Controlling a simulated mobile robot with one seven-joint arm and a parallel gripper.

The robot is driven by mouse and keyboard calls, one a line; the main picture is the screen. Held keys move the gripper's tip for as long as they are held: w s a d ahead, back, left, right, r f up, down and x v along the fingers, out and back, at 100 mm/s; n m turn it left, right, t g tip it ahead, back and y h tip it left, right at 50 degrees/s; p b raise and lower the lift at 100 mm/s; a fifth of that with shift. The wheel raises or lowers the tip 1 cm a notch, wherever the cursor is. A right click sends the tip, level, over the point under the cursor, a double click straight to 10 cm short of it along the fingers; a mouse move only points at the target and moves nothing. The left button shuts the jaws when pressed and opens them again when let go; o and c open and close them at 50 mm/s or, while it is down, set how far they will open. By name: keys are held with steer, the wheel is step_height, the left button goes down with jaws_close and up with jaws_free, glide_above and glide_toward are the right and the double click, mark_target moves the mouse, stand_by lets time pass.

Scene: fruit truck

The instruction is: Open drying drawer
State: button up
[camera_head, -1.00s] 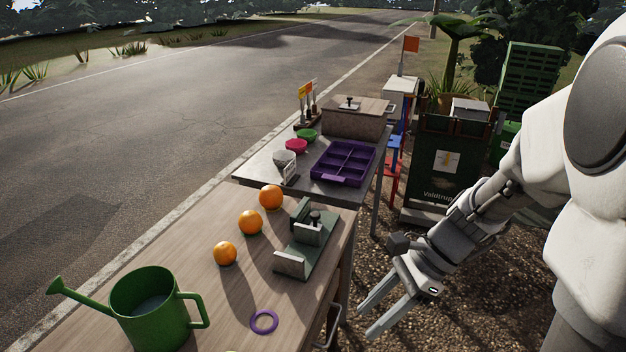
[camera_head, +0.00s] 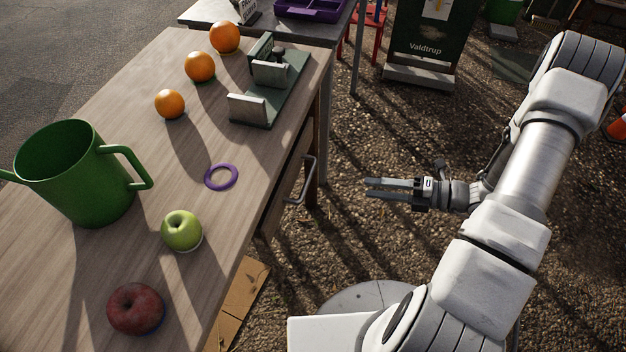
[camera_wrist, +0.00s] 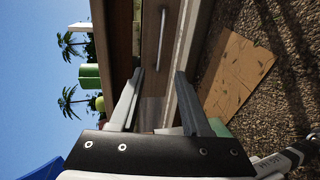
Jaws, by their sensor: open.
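The drawer front (camera_head: 286,172) is wooden and sits under the right edge of the wooden table, with a metal bar handle (camera_head: 302,182) on its outer face. It looks shut in the head view. In the wrist view, which is turned sideways, the drawer front (camera_wrist: 151,50) and its bar handle (camera_wrist: 163,38) show ahead of my fingers. My gripper (camera_head: 367,189) is open and empty, right of the handle and apart from it, with its fingers pointing left at the table. The open fingers also show in the wrist view (camera_wrist: 160,75), short of the handle.
On the wooden table (camera_head: 130,235) stand a green watering can (camera_head: 75,175), oranges (camera_head: 200,67), a green apple (camera_head: 181,231), a red apple (camera_head: 135,308), a purple ring (camera_head: 221,177) and a green metal device (camera_head: 272,90). Cardboard (camera_head: 240,300) lies below. Gravel between table and gripper is clear.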

mark_target(308, 179)
steer(key=b+x, duration=0.4)
steer(key=x, duration=1.3)
steer(key=shift+a+f, duration=0.15)
steer(key=shift+a, duration=0.05)
jaws_close()
stand_by(0.8)
